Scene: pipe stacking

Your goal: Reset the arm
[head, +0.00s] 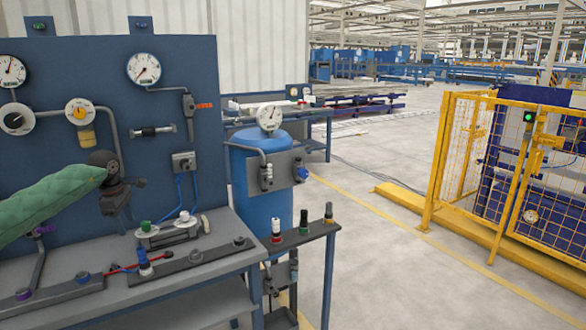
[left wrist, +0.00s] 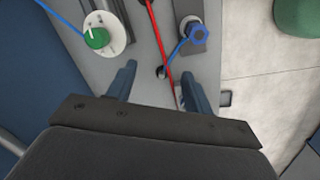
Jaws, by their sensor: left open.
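My left gripper (head: 120,217) hangs above the bench at the end of my green-sleeved arm, in front of the blue panel. Its fingers point down. In the left wrist view the two fingers (left wrist: 157,88) stand apart with nothing held between them. Below them lies a grey surface with a red line (left wrist: 160,45) running across it. A green knob on a white round base (left wrist: 97,37) is at the left, and a blue fitting (left wrist: 198,32) is at the upper right. My right gripper is not in view.
The blue panel (head: 60,70) carries gauges. The grey bench (head: 225,228) holds fittings. A blue tank (head: 265,195) and a small stand (head: 320,232) with several fittings are to the right. A yellow fence (head: 437,165) stands farther right. The floor between is open.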

